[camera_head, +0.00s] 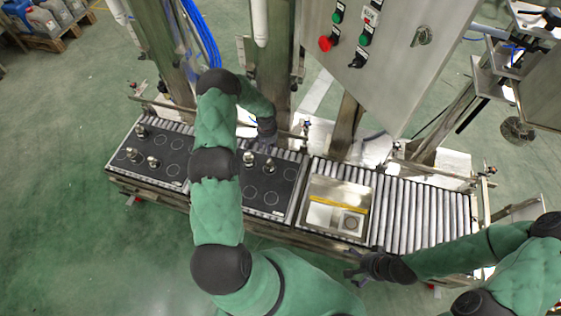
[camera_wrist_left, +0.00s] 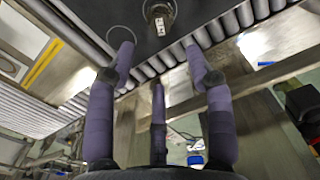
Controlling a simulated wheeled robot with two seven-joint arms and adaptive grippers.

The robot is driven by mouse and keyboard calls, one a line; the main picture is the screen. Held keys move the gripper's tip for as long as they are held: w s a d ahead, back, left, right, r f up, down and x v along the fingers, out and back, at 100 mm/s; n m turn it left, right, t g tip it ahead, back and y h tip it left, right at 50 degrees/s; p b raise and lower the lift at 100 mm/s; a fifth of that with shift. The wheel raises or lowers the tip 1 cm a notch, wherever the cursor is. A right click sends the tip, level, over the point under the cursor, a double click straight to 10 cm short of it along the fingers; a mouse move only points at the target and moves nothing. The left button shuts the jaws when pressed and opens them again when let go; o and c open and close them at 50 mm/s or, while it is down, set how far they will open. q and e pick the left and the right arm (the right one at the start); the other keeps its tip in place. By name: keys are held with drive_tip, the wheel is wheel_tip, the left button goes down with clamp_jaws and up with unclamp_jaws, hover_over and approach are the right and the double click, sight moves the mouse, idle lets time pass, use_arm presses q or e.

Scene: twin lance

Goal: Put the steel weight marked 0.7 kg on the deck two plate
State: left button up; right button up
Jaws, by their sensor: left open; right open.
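Two black deck plates with ringed spots lie on the roller conveyor. The left plate (camera_head: 172,170) carries three small steel weights (camera_head: 153,162). The middle plate (camera_head: 286,180) carries two steel weights (camera_head: 248,158), partly beside my left arm. I cannot read their marks or tell which plate is deck two. My left gripper (camera_wrist_left: 160,62) is open and empty, its fingers spread; one upright steel weight (camera_wrist_left: 159,20) with a white label stands just beyond the fingertips. The label is too small to read. My right gripper (camera_head: 358,269) is open and empty in front of the conveyor.
A shallow steel tray (camera_head: 313,190) with a yellow strip sits right of the middle plate. Bare rollers (camera_head: 425,210) run further right. A control box (camera_head: 390,60) with a red button and steel posts stand behind the conveyor, close to my left arm.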

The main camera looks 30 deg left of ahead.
use_arm(q)
drive_tip(key=s+d+f+h, duration=0.15)
drive_tip(key=s+d, duration=0.25)
drive_tip(key=d, duration=0.7)
drive_tip(key=s+d+h, duration=0.2)
drive_tip(key=s+d, duration=0.2)
drive_tip(key=d, duration=0.7)
drive_tip(key=s+d+r, duration=0.4)
drive_tip(key=s+d, duration=0.7)
drive_tip(key=s, duration=0.3)
drive_tip(key=shift+s, duration=0.3)
drive_tip(key=shift+d+r+h, duration=0.1)
drive_tip(key=shift+r+h, duration=0.05)
drive_tip(key=shift+h, duration=0.1)
drive_tip(key=shift+r, duration=0.1)
